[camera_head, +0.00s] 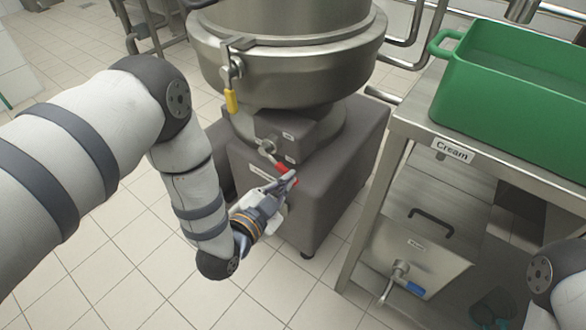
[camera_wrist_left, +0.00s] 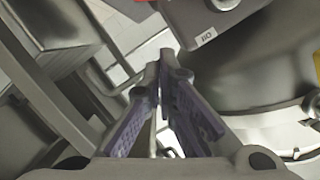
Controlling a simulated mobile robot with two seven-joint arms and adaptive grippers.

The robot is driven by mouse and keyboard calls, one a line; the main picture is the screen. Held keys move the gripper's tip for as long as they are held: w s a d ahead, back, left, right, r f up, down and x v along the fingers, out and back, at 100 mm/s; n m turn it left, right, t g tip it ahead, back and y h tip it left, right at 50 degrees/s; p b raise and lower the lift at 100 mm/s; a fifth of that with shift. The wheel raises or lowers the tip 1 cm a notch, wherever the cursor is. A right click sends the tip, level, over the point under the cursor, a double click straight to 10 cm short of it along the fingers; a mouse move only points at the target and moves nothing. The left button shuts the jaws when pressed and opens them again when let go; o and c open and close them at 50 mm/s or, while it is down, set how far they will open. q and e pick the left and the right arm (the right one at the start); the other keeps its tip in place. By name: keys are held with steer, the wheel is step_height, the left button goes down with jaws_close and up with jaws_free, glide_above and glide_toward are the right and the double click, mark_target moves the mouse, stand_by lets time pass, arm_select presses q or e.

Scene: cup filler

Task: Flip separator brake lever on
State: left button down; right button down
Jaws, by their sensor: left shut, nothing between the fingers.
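The separator (camera_head: 300,60) is a large steel bowl on a dark grey base (camera_head: 345,150). A lever with a metal shaft and red handle (camera_head: 281,167), apparently the brake lever, slants down to the right from a grey housing on its front. My left gripper (camera_head: 288,182) is shut and empty, its fingertips at or just below the red handle; I cannot tell whether they touch. In the left wrist view the closed fingers (camera_wrist_left: 167,62) point toward the grey housing (camera_wrist_left: 200,18), and a sliver of red shows at the top edge. My right gripper is out of view.
A yellow-handled lever (camera_head: 231,101) hangs from the bowl's side. A steel table (camera_head: 415,118) with a green tub (camera_head: 515,85) stands at the right. Below it is a steel container (camera_head: 420,250) with a blue-handled tap (camera_head: 413,288). Tiled floor is clear in front.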

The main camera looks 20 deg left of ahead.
arm_select(q)
steer(key=v, duration=0.4)
steer(key=shift+s+a, duration=0.15)
steer(key=shift+s, duration=0.25)
